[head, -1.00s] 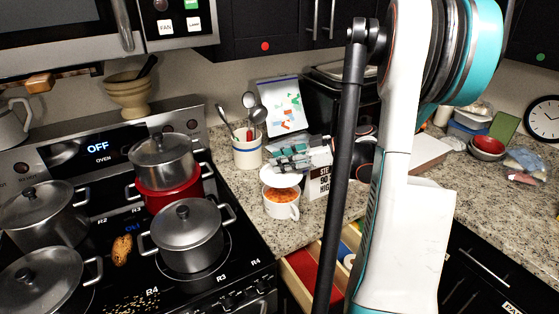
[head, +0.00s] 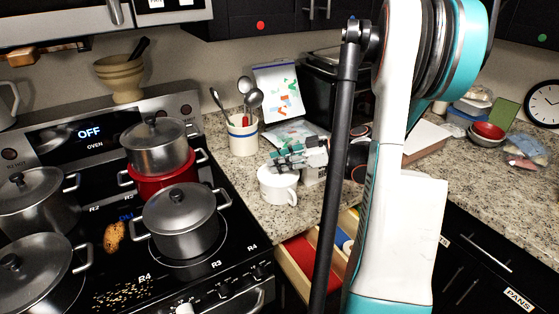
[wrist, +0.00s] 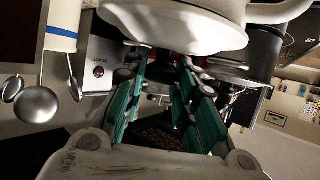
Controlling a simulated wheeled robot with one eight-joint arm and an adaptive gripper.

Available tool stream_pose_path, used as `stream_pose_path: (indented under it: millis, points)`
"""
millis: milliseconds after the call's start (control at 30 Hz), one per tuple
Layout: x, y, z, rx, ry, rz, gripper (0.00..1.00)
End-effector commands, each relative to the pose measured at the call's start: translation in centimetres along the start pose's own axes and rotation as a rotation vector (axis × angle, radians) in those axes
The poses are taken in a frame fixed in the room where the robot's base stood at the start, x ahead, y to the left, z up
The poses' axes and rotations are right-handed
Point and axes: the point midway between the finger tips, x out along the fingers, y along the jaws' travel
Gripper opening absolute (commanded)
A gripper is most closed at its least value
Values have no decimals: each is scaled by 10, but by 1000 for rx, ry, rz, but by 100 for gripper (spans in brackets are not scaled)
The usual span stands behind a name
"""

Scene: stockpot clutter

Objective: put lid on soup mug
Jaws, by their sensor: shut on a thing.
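The white soup mug (head: 274,190) stands on the granite counter right of the stove, its handle to the right. The white lid (head: 275,171) is over the mug's mouth and hides the soup. My gripper (head: 285,160), with teal finger pads, is at the top of the lid and shut on it. In the wrist view, which looks upside down, the lid (wrist: 172,36) is between and beyond the fingertips (wrist: 165,62), with the mug (wrist: 232,8) close behind it. I cannot tell whether the lid sits fully on the rim; its grasped part is hidden.
A utensil crock (head: 242,138) with spoons stands behind the mug. A white sign block (head: 313,172) is close at its right. The stove with several pots, including a grey pot (head: 180,222), is at left. An open drawer (head: 300,256) juts out below the counter.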

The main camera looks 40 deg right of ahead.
Motion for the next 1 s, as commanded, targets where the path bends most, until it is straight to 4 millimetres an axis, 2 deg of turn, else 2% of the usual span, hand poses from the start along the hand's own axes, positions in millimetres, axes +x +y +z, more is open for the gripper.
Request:
stream_pose_path:
  millis: [300, 333, 400, 767, 1000]
  points:
    - [0, 0, 0, 0, 0, 0, 2]
    - [0, 0, 0, 0, 0, 0, 33]
    - [0, 0, 0, 0, 0, 0, 49]
    - [0, 0, -1, 0, 0, 0, 50]
    - [-5, 0, -14, 0, 0, 0, 50]
